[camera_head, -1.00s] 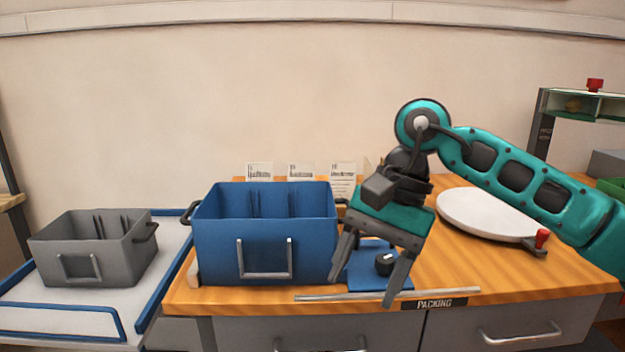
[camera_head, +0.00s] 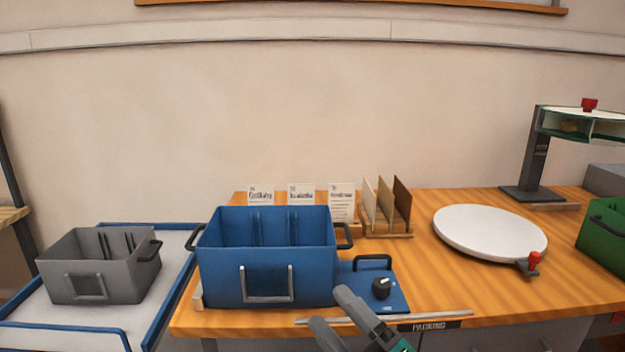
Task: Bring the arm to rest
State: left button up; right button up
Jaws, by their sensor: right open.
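My right gripper (camera_head: 342,318) shows at the bottom edge of the head view, low in front of the packing table's front edge. Its two grey fingers are apart and nothing shows between them. The rest of the right arm is almost wholly out of the picture, with only a bit of teal at the bottom. My left gripper is not in view.
A white round disc (camera_head: 489,231) lies right. A grey bin (camera_head: 70,268) sits on a tray left. A green bin (camera_head: 607,229) is far right.

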jog(key=s+d+f+m+g+h, duration=0.2)
jog(key=s+d+f+m+h, duration=0.2)
jog(key=f+m, duration=0.3)
jog(key=s+d+f+m+g+h+p, duration=0.1)
jog(key=s+d+f+m+g+h, duration=0.1)
jog(key=s+d+f+m+h, duration=0.3)
jog(key=s+d+f+m+g+h+p, duration=0.1)
jog(key=s+d+f+m+h, duration=0.3)
jog(key=f+m, duration=0.4)
notch_tip(320, 180, down, 5)
jog(key=shift+s+d+r+m+g+h, duration=0.2)
jog(key=shift+s+d+m+g+h, duration=0.15)
jog(key=shift+s+d, duration=0.45)
